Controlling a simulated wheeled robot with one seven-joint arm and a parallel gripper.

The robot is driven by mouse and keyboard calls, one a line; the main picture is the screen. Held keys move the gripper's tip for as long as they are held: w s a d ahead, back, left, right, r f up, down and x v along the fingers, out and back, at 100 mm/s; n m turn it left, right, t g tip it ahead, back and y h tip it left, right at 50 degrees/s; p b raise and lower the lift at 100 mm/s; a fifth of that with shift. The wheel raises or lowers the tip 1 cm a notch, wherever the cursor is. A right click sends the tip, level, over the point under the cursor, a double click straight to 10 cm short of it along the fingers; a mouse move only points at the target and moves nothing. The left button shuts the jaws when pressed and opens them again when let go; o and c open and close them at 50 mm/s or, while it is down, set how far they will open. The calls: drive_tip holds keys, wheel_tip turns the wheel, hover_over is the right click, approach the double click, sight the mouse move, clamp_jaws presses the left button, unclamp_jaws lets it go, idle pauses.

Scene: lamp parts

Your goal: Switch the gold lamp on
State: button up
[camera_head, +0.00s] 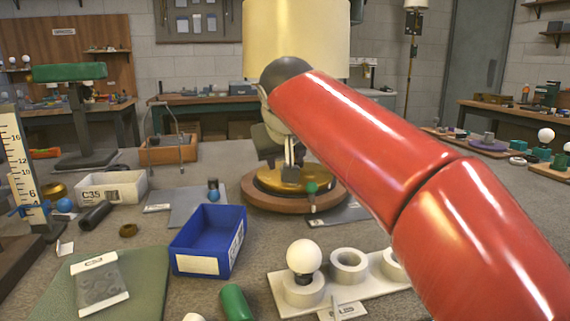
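The lamp has a round gold base (285,178) on a wooden disc (255,195) and stands upright at the middle of the table. A large pale yellow shade (300,38) is above it, partly behind my arm. A small green knob or lever end (311,188) shows at the front right of the base. My gripper (289,163) hangs from the end of my red arm, just above the gold base and left of the green knob. It overlaps the lamp's stem in this view, so contact and finger opening are unclear. Whether the lamp is lit cannot be told.
A blue bin (208,240) stands left of the lamp. A white rack (330,283) with a white bulb (304,256) is in front. A white box (112,187) and a green mat (140,285) are at the left. My arm hides the right side.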

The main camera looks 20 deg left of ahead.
drive_tip(key=shift+x, duration=1.8)
drive_tip(key=shift+s, duration=0.1)
clamp_jaws()
